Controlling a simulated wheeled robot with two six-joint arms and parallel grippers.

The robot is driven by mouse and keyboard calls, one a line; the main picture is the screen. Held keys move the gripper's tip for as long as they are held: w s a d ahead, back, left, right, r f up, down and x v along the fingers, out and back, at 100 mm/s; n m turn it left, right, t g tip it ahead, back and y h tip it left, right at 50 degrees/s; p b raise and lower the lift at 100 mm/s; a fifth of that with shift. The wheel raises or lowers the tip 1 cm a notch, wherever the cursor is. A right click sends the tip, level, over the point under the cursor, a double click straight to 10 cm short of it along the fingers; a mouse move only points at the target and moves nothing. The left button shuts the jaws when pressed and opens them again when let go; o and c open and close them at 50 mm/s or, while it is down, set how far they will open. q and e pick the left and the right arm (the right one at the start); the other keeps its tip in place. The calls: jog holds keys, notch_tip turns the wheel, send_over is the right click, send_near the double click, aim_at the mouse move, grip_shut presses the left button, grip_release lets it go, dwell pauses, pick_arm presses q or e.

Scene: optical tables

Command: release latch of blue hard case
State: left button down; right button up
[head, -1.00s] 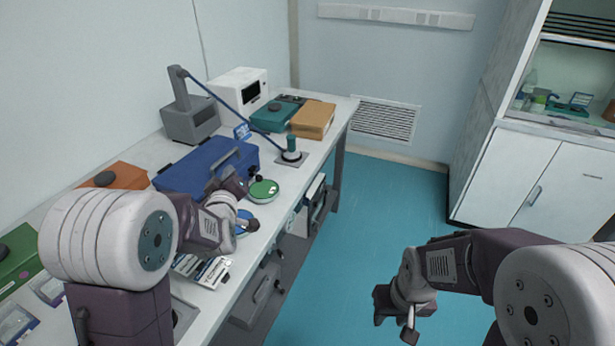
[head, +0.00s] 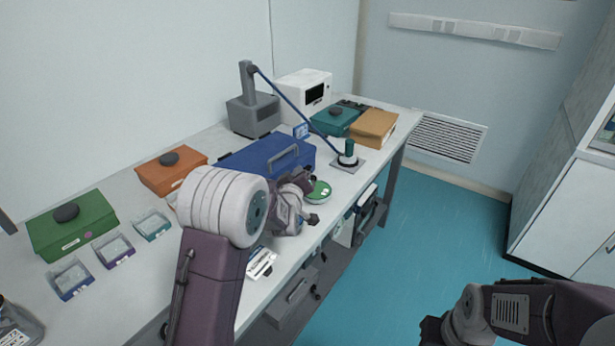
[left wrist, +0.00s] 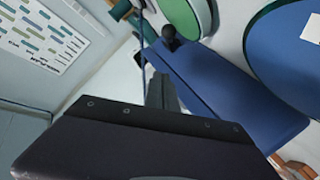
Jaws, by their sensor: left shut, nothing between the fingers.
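The blue hard case (head: 240,162) lies shut on the bench, with a grey handle (head: 283,155) on its lid. My left gripper (head: 304,178) is at the case's front right side, and its wrist hides part of the case's front. In the left wrist view my shut, empty fingers (left wrist: 161,92) lie in front of a blue body (left wrist: 225,90), which looks like the case. I cannot make out the latch, or whether the fingers touch the case. My right gripper (head: 432,330) is low at the bottom edge, clear of the bench; its jaws cannot be read.
A green round dish (head: 319,191) is close beside my left gripper. A grey stand with a blue arm (head: 253,115), a white box (head: 303,92), a teal case (head: 335,121) and a tan case (head: 373,128) stand behind. Orange (head: 170,172) and green (head: 72,226) cases are left.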

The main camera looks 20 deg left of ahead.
pick_arm(q)
jog(key=x, duration=0.4)
jog(key=shift+w+d+f, duration=0.1)
jog(key=shift+d+f, duration=0.3)
jog(key=shift+f, duration=0.15)
jog(key=shift+w+d+f, duration=0.1)
jog(key=shift+d+f, duration=0.25)
jog(key=shift+f, duration=0.25)
jog(key=shift+w+d+f, duration=0.1)
jog(key=shift+d+f, duration=0.3)
jog(key=shift+f, duration=0.05)
